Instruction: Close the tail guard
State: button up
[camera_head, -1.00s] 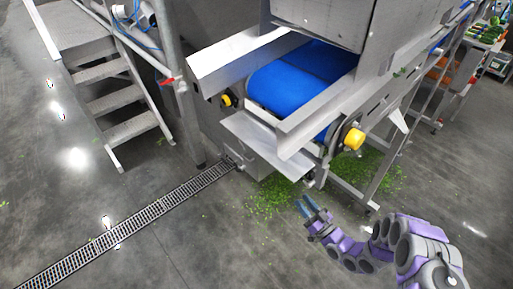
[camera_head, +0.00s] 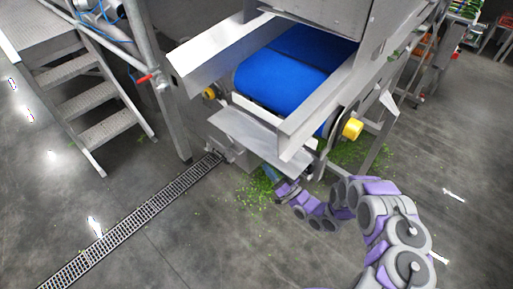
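The tail guard seems to be the grey metal plate (camera_head: 252,132) at the near end of the conveyor. It sticks out and slopes down below the end of the blue belt (camera_head: 285,80), leaving the belt end uncovered. My gripper (camera_head: 270,174), with blue fingers, is low at the plate's front lower edge, below its right half. The fingertips are small and partly hidden, so I cannot tell their gap or whether they touch the plate. Nothing shows held in them.
Green leaf scraps (camera_head: 257,195) lie on the floor under the conveyor end. A yellow roller cap (camera_head: 352,129) juts from the frame at right. A drain grate (camera_head: 140,218) crosses the floor, and metal steps (camera_head: 105,100) stand at left.

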aim_at(255, 148)
jog(key=x, duration=0.8)
jog(key=shift+s+a, duration=0.1)
jog(key=shift+a, duration=0.25)
jog(key=shift+w+a+r, duration=0.1)
jog(key=shift+w+r, duration=0.2)
jog(key=shift+w, duration=0.25)
jog(key=shift+a, duration=0.65)
jog(key=shift+f, duration=0.1)
jog(key=shift+c, duration=1.2)
jog(key=shift+d, duration=0.25)
jog(key=c, duration=0.3)
jog(key=shift+d, duration=0.1)
jog(key=shift+c, duration=0.8)
grip_shut()
